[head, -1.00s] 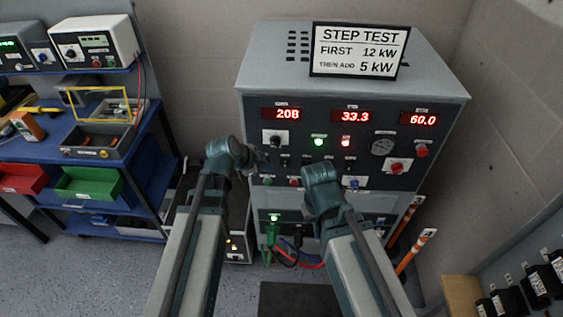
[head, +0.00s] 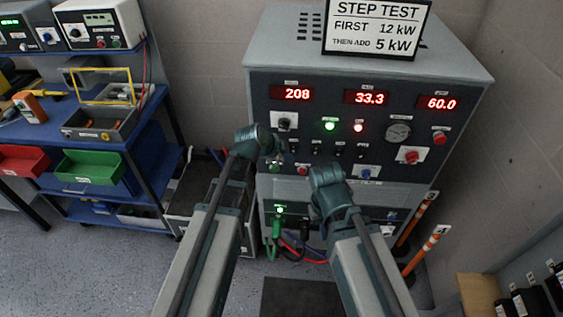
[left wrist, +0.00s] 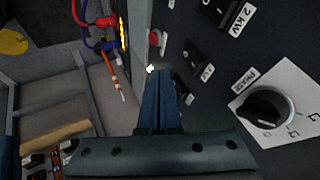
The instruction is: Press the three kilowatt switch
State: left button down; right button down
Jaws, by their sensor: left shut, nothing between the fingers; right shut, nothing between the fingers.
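The dark panel (head: 441,165) of the grey test cabinet faces me. A row of small black toggle switches (head: 340,150) runs below its green and red lamps; their labels are too small to read here. My left gripper (head: 282,159) is shut and empty at the left end of this row. In the left wrist view its closed fingers (left wrist: 155,100) point toward the panel beside a switch with an unreadable label (left wrist: 196,72). A switch labelled 2 kW (left wrist: 217,13) is further up there. I cannot pick out the three kilowatt switch. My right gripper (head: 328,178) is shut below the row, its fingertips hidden.
A PHASE knob (left wrist: 266,108) is right of the left fingers in the wrist view. Red displays (head: 366,97) read 208, 33.3 and 60.0. A step test sign (head: 376,28) stands on top. A blue workbench (head: 60,135) is at left, orange-striped posts (head: 425,250) at right.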

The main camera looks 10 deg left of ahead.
aim_at(295, 145)
pick_arm(q)
jog(key=w+p, duration=0.1)
jog(key=w, duration=0.3)
jog(key=shift+w+r, duration=0.1)
jog(key=shift+w, duration=0.05)
pick_arm(e)
jog(key=shift+r, duration=0.1)
pick_arm(q)
jog(key=shift+w+r+p, duration=0.2)
jog(key=shift+w+p, duration=0.1)
jog(key=shift+w, duration=0.2)
jog(key=shift+s+f, duration=0.1)
jog(key=shift+s, duration=0.1)
pick_arm(e)
jog(key=shift+r, duration=0.2)
pick_arm(q)
jog(key=shift+r+p, duration=0.75)
jog(key=shift+r, duration=0.1)
pick_arm(e)
jog(key=shift+r, duration=0.7)
